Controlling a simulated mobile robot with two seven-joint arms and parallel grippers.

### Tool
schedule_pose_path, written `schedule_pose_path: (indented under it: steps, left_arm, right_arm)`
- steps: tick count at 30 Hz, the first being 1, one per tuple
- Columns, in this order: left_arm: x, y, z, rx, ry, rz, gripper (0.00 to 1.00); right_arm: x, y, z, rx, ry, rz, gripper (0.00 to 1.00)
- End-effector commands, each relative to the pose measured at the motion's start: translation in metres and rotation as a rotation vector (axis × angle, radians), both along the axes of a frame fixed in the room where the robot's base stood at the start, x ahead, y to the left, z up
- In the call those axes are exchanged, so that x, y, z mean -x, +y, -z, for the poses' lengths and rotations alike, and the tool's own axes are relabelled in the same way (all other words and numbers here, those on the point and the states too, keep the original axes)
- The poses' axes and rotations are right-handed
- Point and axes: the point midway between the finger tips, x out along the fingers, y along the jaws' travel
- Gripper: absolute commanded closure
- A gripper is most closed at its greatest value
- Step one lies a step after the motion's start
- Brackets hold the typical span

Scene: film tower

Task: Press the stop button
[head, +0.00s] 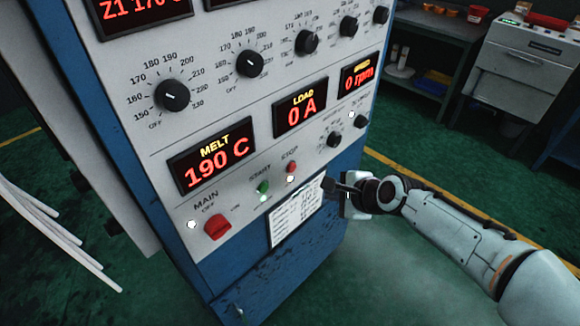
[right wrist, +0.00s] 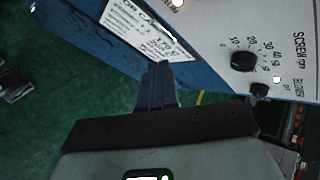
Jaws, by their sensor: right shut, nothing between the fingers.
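The red stop button (head: 291,167) sits on the sloping front panel of the cabinet, under the STOP label, with a small lit lamp below it. The green start button (head: 263,187) is just to its left. My right gripper (head: 328,186) is shut and empty, in front of the white label plate, to the right of the stop button and a little lower. It looks apart from the button. In the right wrist view the closed fingers (right wrist: 160,84) point toward the label plate (right wrist: 150,30). The stop button itself does not show there. My left gripper is out of view.
A red main switch (head: 217,227) is at the panel's lower left. A screw speed knob (head: 334,139) is just above my gripper. Displays read melt 190 C, load 0 A and 0 rpm. A bench and grey machine (head: 525,62) stand behind right. Green floor lies open beside the cabinet.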

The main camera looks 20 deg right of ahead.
Motion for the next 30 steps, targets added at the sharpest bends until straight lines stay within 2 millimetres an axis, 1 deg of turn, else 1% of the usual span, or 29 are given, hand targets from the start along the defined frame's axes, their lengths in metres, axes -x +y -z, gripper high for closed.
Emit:
schedule_pose_path:
  steps: [6,11,15,21,24,30]
  left_arm:
    - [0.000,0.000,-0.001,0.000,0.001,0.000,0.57]
    - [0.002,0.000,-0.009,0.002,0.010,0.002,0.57]
    - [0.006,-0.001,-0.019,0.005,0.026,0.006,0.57]
    - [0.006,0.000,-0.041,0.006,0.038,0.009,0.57]
    - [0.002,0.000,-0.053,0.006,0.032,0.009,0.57]
    - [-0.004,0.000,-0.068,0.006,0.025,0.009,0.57]
  right_arm:
    - [-0.002,0.001,0.000,0.001,0.001,-0.001,1.00]
    - [-0.013,0.005,-0.001,0.002,0.003,-0.002,1.00]
    - [-0.031,0.013,-0.002,-0.001,0.003,-0.003,1.00]
    - [-0.059,0.025,-0.003,-0.001,0.002,-0.003,1.00]
    - [-0.067,0.027,-0.003,0.002,0.003,-0.001,1.00]
    - [-0.078,0.032,-0.002,0.002,0.001,-0.001,1.00]
